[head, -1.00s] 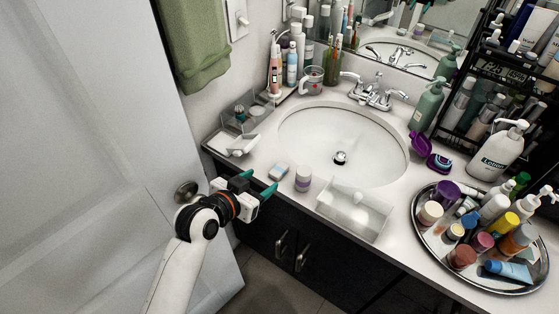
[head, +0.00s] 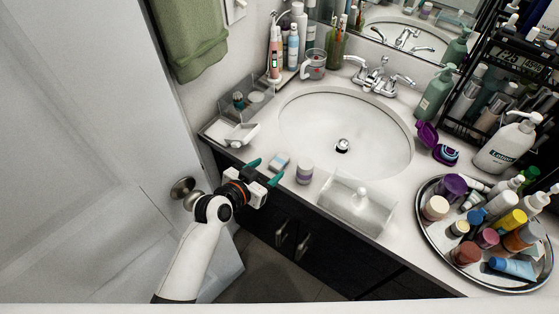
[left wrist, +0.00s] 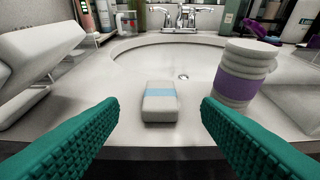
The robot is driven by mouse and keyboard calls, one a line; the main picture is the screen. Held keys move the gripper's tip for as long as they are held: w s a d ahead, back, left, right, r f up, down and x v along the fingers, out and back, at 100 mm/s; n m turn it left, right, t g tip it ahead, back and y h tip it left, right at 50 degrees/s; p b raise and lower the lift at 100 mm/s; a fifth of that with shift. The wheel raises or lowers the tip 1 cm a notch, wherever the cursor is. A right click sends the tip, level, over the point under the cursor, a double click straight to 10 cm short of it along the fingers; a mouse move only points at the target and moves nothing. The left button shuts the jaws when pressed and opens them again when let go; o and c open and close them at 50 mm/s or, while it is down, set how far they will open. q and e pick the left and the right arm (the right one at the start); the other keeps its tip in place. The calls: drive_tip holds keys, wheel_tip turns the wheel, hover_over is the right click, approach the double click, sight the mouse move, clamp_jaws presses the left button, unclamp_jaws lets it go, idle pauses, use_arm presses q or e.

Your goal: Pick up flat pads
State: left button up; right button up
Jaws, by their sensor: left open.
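A small flat white pad pack with a light-blue band (head: 280,162) lies on the counter near its front edge. It also shows ahead and centred in the left wrist view (left wrist: 160,102). A round white stack with a purple band (head: 305,172) stands upright just right of it, and it is large at the right in the left wrist view (left wrist: 240,75). My left gripper (head: 265,171) is open and empty at the counter's front edge. Its teal fingers point toward the flat pack, which appears between them but still ahead of the tips. My right gripper is not in view.
A clear tray (head: 356,207) sits right of the round stack. A white angular holder (head: 241,135) stands to the left. The sink (head: 345,125) is behind. A round tray (head: 425,222) crowded with bottles is at the right. A door (head: 80,160) stands left of my arm.

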sight(278, 162)
use_arm(q)
drive_tip(key=x, duration=0.5)
drive_tip(key=shift+w+d, duration=0.1)
drive_tip(key=c, duration=1)
drive_tip(key=shift+c, duration=0.2)
